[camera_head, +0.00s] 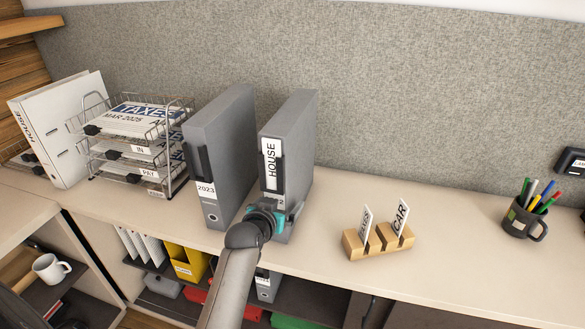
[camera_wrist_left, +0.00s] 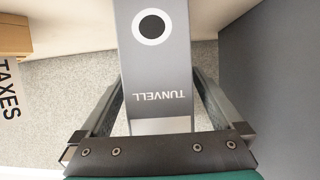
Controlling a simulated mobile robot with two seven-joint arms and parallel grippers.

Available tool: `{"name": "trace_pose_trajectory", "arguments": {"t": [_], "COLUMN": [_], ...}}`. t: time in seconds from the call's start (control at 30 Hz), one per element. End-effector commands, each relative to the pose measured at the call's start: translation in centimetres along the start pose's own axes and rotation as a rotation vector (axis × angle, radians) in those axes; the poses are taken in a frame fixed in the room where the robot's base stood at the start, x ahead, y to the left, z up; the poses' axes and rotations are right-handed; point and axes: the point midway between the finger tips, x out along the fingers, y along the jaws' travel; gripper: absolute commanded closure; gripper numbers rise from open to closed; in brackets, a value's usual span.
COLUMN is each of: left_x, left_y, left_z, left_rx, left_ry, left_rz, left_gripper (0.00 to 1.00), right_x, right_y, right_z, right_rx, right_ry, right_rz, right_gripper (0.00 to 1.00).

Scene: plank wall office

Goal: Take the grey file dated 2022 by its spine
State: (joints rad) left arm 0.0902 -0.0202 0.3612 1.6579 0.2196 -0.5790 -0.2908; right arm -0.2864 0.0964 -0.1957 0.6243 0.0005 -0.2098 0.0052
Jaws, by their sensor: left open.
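A grey file (camera_head: 296,150) stands upright on the desk with a HOUSE card (camera_head: 271,163) on its spine. Its date label is mostly hidden by my gripper; only a final "2" shows. My left gripper (camera_head: 277,214) is low at the front of this spine. In the left wrist view the spine (camera_wrist_left: 155,75), with a round finger hole and the word TUNVELL, lies between my two open fingers (camera_wrist_left: 157,90). I cannot tell whether either finger touches it. Another grey file (camera_head: 222,150), labelled 2023, stands to the left. My right gripper is not in view.
Wire trays (camera_head: 135,150) and a white binder (camera_head: 62,130) stand further left. A wooden card holder (camera_head: 378,242) is close on the right; a pen mug (camera_head: 524,222) is farther right. A gap separates the grey files. A grey panel (camera_head: 420,90) stands behind.

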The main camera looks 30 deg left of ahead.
Motion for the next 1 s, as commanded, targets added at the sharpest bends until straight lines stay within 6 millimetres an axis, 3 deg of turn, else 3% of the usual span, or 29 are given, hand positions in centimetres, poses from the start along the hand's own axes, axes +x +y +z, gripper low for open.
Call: {"name": "trace_pose_trajectory", "arguments": {"t": [0.1,0.27,1.0], "left_x": [0.29,0.25,0.22], "left_y": [-0.03,-0.03,-0.02], "left_z": [-0.04,-0.07,-0.03], "left_rx": [0.000,0.000,-0.001], "left_ry": [0.001,0.001,0.000], "left_rz": [0.000,0.000,0.000], "left_gripper": [0.00,0.00,0.83], "right_x": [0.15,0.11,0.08], "right_y": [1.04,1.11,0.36], "right_z": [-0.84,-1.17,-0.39], "right_rx": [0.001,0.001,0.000], "right_ry": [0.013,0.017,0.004], "right_rz": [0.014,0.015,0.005], "right_gripper": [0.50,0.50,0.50]}}
